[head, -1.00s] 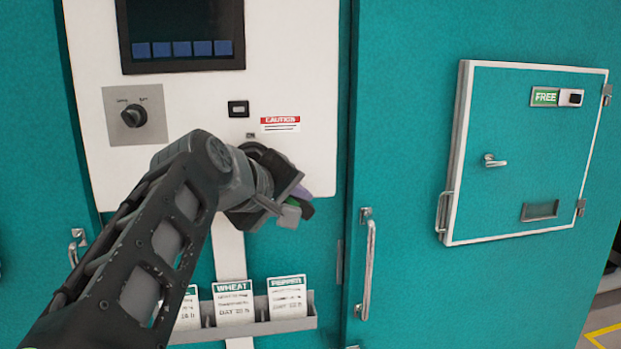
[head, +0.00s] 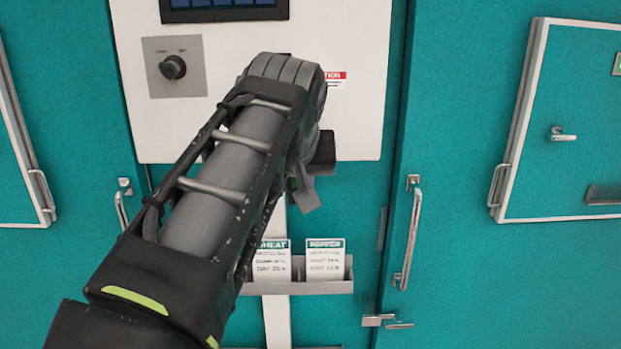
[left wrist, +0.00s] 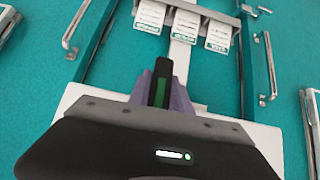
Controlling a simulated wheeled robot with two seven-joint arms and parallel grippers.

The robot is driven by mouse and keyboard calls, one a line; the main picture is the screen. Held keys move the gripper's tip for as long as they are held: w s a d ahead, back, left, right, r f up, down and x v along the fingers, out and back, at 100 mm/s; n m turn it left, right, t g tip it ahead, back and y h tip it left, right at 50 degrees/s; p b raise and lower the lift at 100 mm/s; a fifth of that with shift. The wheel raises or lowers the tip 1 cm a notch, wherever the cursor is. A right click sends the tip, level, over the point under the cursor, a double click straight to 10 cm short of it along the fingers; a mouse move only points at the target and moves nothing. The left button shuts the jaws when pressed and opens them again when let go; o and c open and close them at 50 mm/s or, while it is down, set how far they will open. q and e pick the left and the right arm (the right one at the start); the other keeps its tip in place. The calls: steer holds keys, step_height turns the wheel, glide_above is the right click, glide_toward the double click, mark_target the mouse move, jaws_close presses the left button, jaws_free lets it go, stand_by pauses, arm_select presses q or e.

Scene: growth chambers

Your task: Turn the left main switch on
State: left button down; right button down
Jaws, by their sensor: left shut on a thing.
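A black rotary knob (head: 172,67) sits on a grey square plate (head: 193,83) on the white panel, with two small labels above it too blurred to read. I take it for a main switch; which chamber's it is I cannot tell. My left gripper (head: 310,180) is right of and below the knob, apart from it and mostly hidden behind my own arm. In the left wrist view, my left gripper (left wrist: 162,92) is shut on a dark piece with a green part (left wrist: 160,90), between purplish surfaces. My right gripper is not in view.
Below the white panel (head: 355,130) a card holder (head: 320,288) carries cards marked wheat and pepper. A vertical door handle (head: 409,238) stands to its right. A small white-framed door (head: 570,165) is at far right. A dark screen (head: 222,10) is above.

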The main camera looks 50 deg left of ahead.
arm_select(q)
steer(key=shift+s+a+f, duration=0.1)
steer(key=shift+s+f, duration=0.05)
steer(key=shift+s, duration=0.05)
stand_by(0.3)
steer(key=c, duration=1.2)
jaws_free()
steer(key=shift+b+v, duration=0.3)
steer(key=shift+v, duration=3.7)
steer(key=shift+w, duration=0.15)
